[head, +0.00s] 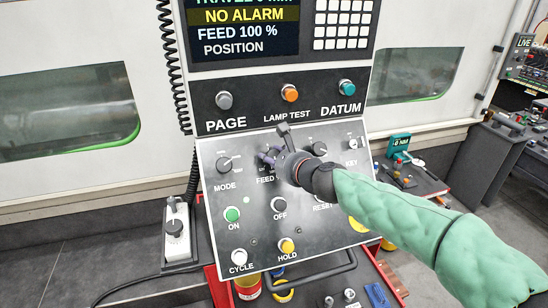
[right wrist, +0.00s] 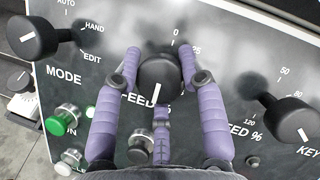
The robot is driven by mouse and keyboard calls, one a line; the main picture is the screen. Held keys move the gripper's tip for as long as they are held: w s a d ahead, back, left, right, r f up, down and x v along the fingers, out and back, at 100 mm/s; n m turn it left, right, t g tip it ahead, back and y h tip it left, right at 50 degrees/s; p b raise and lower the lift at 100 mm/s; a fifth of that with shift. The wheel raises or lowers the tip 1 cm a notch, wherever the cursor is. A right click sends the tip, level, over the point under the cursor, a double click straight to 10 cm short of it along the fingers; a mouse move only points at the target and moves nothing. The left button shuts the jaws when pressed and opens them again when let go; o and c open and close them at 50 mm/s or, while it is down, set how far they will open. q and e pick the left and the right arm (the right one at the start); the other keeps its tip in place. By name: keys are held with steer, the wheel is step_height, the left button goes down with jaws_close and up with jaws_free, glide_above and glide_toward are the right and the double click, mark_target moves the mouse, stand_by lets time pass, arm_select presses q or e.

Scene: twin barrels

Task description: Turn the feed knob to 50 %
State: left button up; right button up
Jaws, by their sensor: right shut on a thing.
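The feed knob (right wrist: 158,78) is a black round knob with a white line on its face, in the middle of the right wrist view. The line slants toward the lower edge of that view. Marks 0 and 25 show above it; the rest of its scale is hidden. My right gripper (head: 268,158) is at the panel, and its purple fingers (right wrist: 160,58) are shut around the knob. In the head view the gripper mostly hides the knob. The screen (head: 243,30) reads FEED 100 % and NO ALARM. My left gripper is not in view.
The mode knob (right wrist: 32,38) is left of the feed knob, and a second percent knob (right wrist: 290,115) is close on the right. A green ON button (head: 232,214) and other buttons lie below. A key switch (head: 353,143) is at the panel's right.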

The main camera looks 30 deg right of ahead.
steer(key=shift+d+r+n, duration=0.1)
steer(key=shift+r+n, duration=0.1)
steer(key=shift+n, duration=0.2)
steer(key=n+y+p, duration=0.1)
steer(key=n, duration=0.1)
steer(key=n+g+p, duration=0.1)
steer(key=n, duration=0.1)
steer(key=shift+r+y, duration=0.15)
steer(key=shift+y, duration=0.25)
steer(key=n+g+p, duration=0.1)
steer(key=n, duration=0.1)
steer(key=n+p, duration=0.1)
steer(key=n, duration=0.2)
steer(key=shift+g+y, duration=0.4)
steer(key=n+g+p, duration=0.2)
steer(key=n+p, duration=0.1)
steer(key=n, duration=0.2)
steer(key=n+g+p, duration=0.1)
steer(key=n, duration=0.1)
steer(key=shift+n, duration=0.3)
steer(key=shift+f+n, duration=0.2)
steer(key=shift+n, duration=0.1)
steer(key=shift+f+g+p, duration=0.15)
steer(key=shift+g+p, duration=0.15)
